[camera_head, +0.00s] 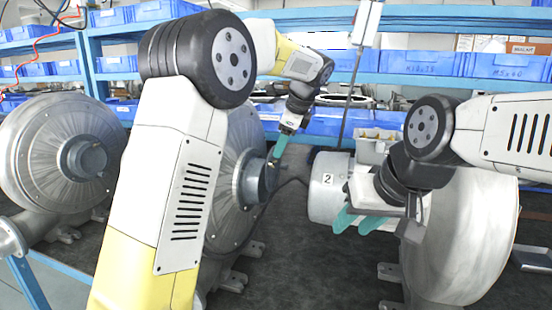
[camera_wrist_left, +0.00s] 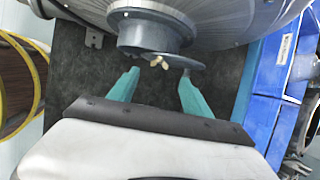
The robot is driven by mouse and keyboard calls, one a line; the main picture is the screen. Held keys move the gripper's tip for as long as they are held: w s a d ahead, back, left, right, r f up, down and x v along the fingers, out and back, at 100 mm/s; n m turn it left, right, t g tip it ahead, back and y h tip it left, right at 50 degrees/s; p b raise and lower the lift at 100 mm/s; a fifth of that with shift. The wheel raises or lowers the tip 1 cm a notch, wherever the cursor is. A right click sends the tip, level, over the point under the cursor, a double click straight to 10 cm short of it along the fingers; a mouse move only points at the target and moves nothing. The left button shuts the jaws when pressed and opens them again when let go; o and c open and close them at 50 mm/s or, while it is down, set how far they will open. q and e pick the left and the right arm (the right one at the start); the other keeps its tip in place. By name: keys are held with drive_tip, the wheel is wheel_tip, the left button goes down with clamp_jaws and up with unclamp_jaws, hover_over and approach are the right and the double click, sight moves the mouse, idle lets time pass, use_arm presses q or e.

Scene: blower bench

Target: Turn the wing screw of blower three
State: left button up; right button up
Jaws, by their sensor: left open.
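A small brass wing screw (camera_wrist_left: 159,62) shows in the left wrist view at the grey hub (camera_wrist_left: 150,32) of a metal blower, beside a dark flat disc. My left gripper (camera_wrist_left: 156,78) is open there, its teal fingertips apart and just short of the screw, one on each side in the picture. In the head view my left gripper (camera_head: 279,148) reaches down beside the hub of the middle blower (camera_head: 228,190), partly hidden by my arm. No number shows on that blower. My right gripper (camera_head: 358,218) has its teal fingers apart and empty, in front of the blower labelled 2 (camera_head: 328,195).
Another blower (camera_head: 60,150) stands at the left. A large round metal housing (camera_head: 465,240) is at the right, close to my right arm. Blue shelves with bins (camera_head: 415,62) run along the back. The dark bench top (camera_head: 300,270) is clear in front.

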sight(273, 164)
use_arm(q)
drive_tip(key=x, duration=0.7)
drive_tip(key=shift+f, duration=0.15)
drive_tip(key=shift+c, duration=0.3)
clamp_jaws()
drive_tip(key=shift+a, duration=0.1)
